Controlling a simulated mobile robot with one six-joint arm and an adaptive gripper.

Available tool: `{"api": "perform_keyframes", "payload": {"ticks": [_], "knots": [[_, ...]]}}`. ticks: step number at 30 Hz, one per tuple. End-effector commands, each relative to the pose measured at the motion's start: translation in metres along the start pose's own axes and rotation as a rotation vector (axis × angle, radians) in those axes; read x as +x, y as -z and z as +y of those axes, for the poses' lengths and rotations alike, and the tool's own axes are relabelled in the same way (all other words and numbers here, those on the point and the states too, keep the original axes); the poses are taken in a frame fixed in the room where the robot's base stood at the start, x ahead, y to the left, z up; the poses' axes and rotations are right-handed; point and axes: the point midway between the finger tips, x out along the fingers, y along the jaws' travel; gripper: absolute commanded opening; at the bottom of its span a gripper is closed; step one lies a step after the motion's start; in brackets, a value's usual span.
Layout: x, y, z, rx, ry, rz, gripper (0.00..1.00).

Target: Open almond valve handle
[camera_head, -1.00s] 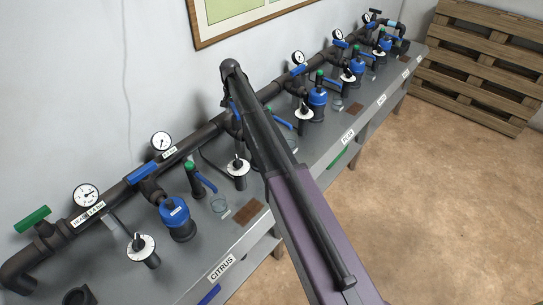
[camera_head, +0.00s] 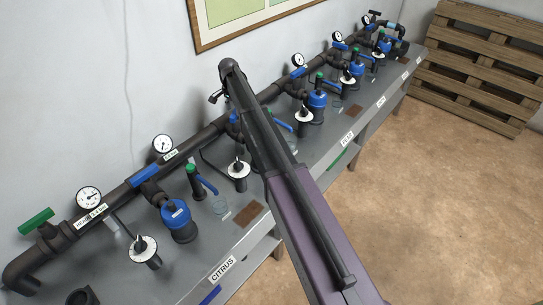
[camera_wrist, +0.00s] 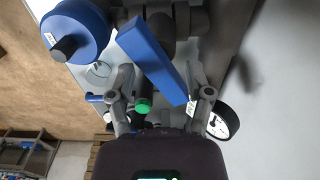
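A blue valve handle (camera_wrist: 158,58) on the dark pipe fills the middle of the wrist view, lying slantwise. My gripper (camera_wrist: 166,88) is open, with one finger on each side of the handle's near end in the picture. I cannot tell whether they touch it. In the head view my arm hides most of this spot; a dark bit of my gripper (camera_head: 215,97) shows left of the arm, above a blue handle (camera_head: 233,118).
In the wrist view a blue filter (camera_wrist: 75,30) is left of the handle, a green-tipped part (camera_wrist: 143,104) is below it and a gauge (camera_wrist: 222,120) is at right. The bench (camera_head: 325,150) carries several similar stations.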

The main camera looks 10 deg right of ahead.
Motion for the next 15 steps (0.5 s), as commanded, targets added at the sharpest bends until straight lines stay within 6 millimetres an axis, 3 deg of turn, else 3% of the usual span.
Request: {"api": "perform_keyframes", "payload": {"ticks": [15], "knots": [[-0.048, 0.001, 0.001, -0.002, -0.001, 0.001, 0.66]]}}
